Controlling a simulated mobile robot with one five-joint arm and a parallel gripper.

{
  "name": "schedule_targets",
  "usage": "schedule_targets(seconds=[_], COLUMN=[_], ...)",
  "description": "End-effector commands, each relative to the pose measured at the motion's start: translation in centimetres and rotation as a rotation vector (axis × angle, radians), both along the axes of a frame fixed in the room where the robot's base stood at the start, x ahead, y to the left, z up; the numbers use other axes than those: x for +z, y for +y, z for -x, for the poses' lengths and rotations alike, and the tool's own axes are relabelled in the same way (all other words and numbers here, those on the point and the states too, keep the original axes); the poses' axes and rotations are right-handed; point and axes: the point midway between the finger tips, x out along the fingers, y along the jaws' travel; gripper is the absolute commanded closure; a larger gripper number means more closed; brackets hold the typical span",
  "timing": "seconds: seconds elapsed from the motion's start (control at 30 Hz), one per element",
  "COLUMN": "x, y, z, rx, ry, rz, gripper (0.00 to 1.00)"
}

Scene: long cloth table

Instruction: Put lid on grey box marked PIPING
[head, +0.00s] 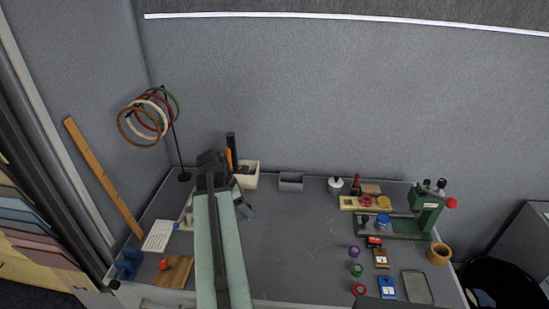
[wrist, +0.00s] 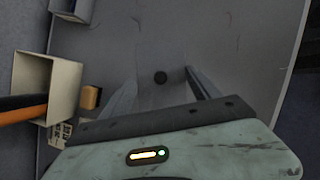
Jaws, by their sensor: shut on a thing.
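The small grey box (head: 291,182) stands at the back of the table, against the wall. Its marking is too small to read. A grey box, likely the same one, is cut off at the top left of the wrist view (wrist: 78,8). My gripper (wrist: 163,88) is shut on what seems to be the grey lid, with a dark round knob (wrist: 160,77) between the fingers. The lid's edges blend into the grey table. In the head view my gripper (head: 246,210) is low over the left part of the table, left of and nearer than the box, partly hidden by my arm.
A cream container (head: 249,178) with tools stands left of the grey box. Left of my arm are a ring stand (head: 184,177), a white card (head: 158,236) and a wooden board (head: 174,271). A green press (head: 428,205) and several small items fill the right. The middle is clear.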

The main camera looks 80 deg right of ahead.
Motion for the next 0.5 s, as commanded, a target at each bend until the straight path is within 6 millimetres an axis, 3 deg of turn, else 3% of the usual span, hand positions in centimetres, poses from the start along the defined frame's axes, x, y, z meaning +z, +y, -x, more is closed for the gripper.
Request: schedule_targets(seconds=[0.37, 0.5], x=[0.0, 0.3], y=[-0.1, -2.6], z=[0.1, 0.3], rx=[-0.002, -0.022], ry=[0.0, 0.0], rz=[0.0, 0.0], gripper=[0.66, 0.66])
